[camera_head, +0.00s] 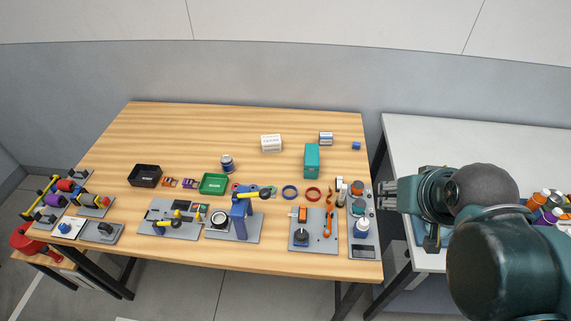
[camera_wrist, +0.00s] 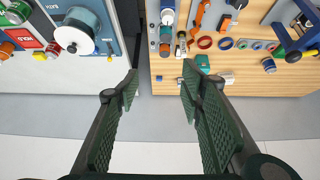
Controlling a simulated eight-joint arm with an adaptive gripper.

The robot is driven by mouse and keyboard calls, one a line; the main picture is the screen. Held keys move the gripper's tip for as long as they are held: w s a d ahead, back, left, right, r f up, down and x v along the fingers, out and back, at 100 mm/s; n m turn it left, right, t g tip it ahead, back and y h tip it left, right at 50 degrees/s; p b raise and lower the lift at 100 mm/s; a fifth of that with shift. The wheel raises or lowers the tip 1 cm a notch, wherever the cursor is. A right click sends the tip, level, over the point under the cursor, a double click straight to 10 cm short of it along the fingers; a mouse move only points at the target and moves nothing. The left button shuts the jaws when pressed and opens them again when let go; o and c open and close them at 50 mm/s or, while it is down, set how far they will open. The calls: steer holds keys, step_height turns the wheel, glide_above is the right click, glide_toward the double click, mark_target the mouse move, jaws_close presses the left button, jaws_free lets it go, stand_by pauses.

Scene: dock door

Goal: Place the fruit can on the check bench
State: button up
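My gripper (camera_head: 394,195) is at the gap between the wooden table and the white table, above both. Its two fingers are apart with nothing between them, as the wrist view also shows (camera_wrist: 158,88). I cannot tell for certain which can is the fruit can. A blue-and-white can (camera_head: 227,163) stands on the wooden table (camera_head: 190,125), left of my gripper; it also shows in the wrist view (camera_wrist: 268,65). A red-and-yellow can (camera_wrist: 50,50) is at the left of the wrist view. No label names a check bench; the white table (camera_head: 425,135) is at right.
Colourful items (camera_head: 548,205) stand on the white table, partly hidden by my arm. The wooden table holds a black bin (camera_head: 145,175), a green tray (camera_head: 213,184), a teal box (camera_head: 312,160) and fixture plates along the front. Its back left is clear.

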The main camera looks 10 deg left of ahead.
steer(key=m+y+b, duration=0.8)
steer(key=m+y, duration=0.1)
steer(key=m, duration=0.8)
glide_above(232, 164)
steer(key=s+d, duration=0.2)
steer(key=d, duration=0.6)
steer(key=s+d, duration=0.3)
steer(key=d, duration=0.5)
step_height(232, 164, down, 16)
steer(key=w+a+f+m+y, duration=0.1)
steer(key=a+f+m, duration=0.1)
steer(key=a+f, duration=0.1)
steer(key=a+f+m+b, duration=0.1)
steer(key=a+f, duration=0.2)
steer(key=a, duration=0.1)
steer(key=w+a+f+m+g+y+b, duration=0.1)
steer(key=a+f+m, duration=0.1)
steer(key=a+f, duration=0.1)
steer(key=shift+w+a+f+m+y, duration=0.3)
steer(key=shift+a+f, duration=0.05)
steer(key=shift+a+f+m, duration=0.4)
steer(key=shift+a+f, duration=0.15)
steer(key=shift+y, duration=0.3)
steer(key=shift+b+x, duration=0.35)
steer(key=shift+x, duration=0.9)
